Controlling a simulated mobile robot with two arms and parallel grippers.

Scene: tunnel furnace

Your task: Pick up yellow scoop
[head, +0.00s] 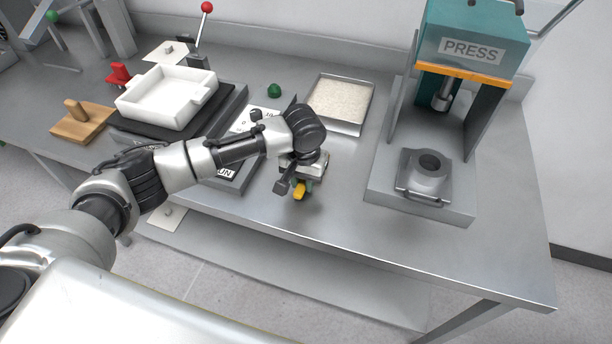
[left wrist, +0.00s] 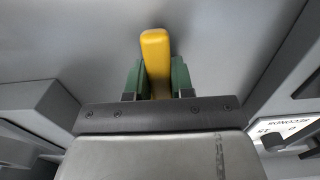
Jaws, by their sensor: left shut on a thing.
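The yellow scoop (head: 299,190) shows in the head view as a short yellow piece below my left gripper, over the front middle of the table. In the left wrist view the yellow scoop (left wrist: 157,60) is a rounded yellow bar between two green fingers. My left gripper (head: 304,185) points down and is shut on it; it also shows in the left wrist view (left wrist: 158,82). The rest of the scoop is hidden by the gripper. I cannot tell whether it touches the table. My right gripper is not in view.
A shallow tray of pale granular material (head: 341,100) lies behind the gripper. The press (head: 465,60) with a grey die (head: 427,172) stands at right. A white square dish (head: 168,97) sits on a dark plate at left. The front middle of the table (head: 330,225) is clear.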

